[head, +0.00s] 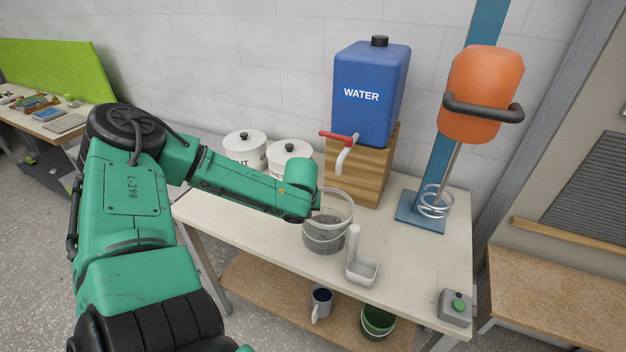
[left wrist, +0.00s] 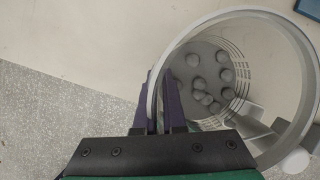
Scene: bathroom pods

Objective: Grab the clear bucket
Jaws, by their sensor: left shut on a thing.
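The clear bucket (head: 328,232) is a see-through round tub near the front edge of the white table, upright or nearly so. In the left wrist view the bucket (left wrist: 213,50) shows from above, with several grey round lumps at its bottom. My left gripper (head: 315,208) is at the bucket's left side. In the left wrist view its two dark fingers (left wrist: 159,105) are shut on the bucket's rim, one on each side of the wall. I cannot tell whether the bucket touches the table. My right gripper is not in view.
A white scoop (head: 362,268) stands close right of the bucket. Behind are a blue water tank (head: 370,95) on a wooden block with a red-handled tap (head: 342,145), and white lidded pots (head: 245,147). An orange mixer (head: 483,90) stands right. A green-buttoned box (head: 456,306) is front right.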

